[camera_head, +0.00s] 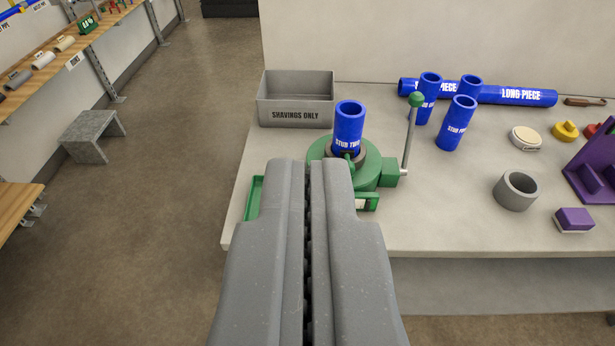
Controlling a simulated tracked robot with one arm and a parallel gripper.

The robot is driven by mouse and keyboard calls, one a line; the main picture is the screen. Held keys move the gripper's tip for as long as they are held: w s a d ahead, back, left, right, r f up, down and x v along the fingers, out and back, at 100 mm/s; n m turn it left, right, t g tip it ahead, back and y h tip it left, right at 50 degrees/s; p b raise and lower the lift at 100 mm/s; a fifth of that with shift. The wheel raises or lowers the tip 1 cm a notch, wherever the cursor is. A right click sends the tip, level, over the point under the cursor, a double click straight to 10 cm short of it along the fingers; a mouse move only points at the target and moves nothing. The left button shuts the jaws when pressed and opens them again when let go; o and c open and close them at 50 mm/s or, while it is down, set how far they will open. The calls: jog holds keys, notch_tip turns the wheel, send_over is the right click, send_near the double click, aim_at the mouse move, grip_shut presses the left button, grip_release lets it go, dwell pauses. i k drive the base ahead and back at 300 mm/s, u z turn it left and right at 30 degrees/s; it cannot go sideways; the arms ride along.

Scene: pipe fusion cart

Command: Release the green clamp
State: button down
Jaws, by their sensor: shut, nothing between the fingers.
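The green clamp (372,167) stands near the left front of the grey worktop. A blue pipe stub marked "STUB TWO" (349,124) stands upright in its middle. The clamp's lever (409,138) rises nearly upright at its right side and ends in a green ball knob (416,100). My gripper (309,163) is shut and empty. Its fingers point toward the clamp and hide the clamp's left front part. The knob is up and to the right of my fingertips, apart from them. I cannot tell whether the fingertips touch the clamp.
A grey "SHAVINGS ONLY" bin (295,101) stands behind the clamp. Blue stubs (456,123) and a blue long piece (516,96) are to the right. A grey ring (516,191) and a purple block (574,219) lie farther right. The floor at left holds a step stool (92,134).

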aim_at(347, 154)
jog(key=z, duration=0.15)
jog(key=i, duration=0.9)
jog(key=u, duration=0.05)
